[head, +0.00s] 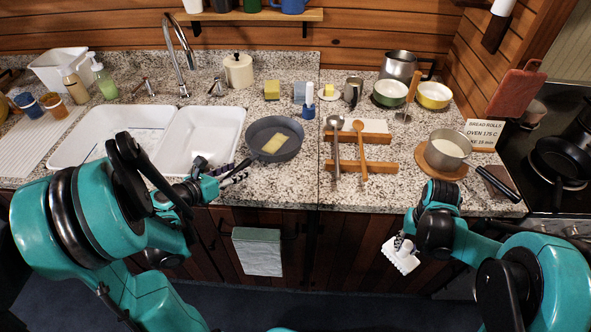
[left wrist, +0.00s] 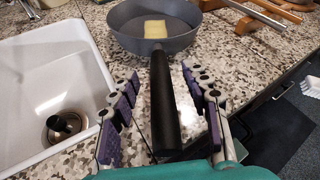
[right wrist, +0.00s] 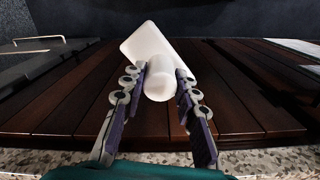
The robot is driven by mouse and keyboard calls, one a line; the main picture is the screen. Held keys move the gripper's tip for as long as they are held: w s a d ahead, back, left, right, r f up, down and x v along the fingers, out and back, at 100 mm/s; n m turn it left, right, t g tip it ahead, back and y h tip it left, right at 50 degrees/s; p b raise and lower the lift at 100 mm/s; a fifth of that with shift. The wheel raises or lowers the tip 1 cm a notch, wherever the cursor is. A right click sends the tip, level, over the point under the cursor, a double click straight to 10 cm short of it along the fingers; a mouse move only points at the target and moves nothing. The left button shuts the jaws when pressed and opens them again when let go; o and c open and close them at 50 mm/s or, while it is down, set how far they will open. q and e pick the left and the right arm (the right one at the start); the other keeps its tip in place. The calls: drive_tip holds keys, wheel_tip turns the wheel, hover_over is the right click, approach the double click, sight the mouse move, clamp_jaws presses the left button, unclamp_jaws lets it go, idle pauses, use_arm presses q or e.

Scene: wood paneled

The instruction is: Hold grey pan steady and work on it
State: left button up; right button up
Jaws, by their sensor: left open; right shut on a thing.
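The grey pan (head: 288,128) stands on the counter right of the sink, with a yellow piece (head: 274,144) in it. Its black handle (left wrist: 162,105) points toward me. My left gripper (head: 236,172) is open, with its fingers on either side of the handle; gaps show on both sides in the left wrist view. My right gripper (right wrist: 161,80) is shut on the round handle of a white brush (right wrist: 150,47). The brush (head: 401,258) hangs in front of the cabinets, bristles facing down and out, well away from the pan.
The white double sink (head: 205,135) lies left of the pan. Wooden blocks with utensils (head: 362,138) stand to the right, then a saucepan (head: 446,150) on a round board. A yellow sponge (head: 272,90) is behind the pan. A towel (head: 257,252) hangs below the counter.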

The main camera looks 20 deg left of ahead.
use_arm(q)
drive_tip(key=shift+x, duration=1.2)
clamp_jaws()
drive_tip(key=shift+s, duration=0.1)
idle(0.4)
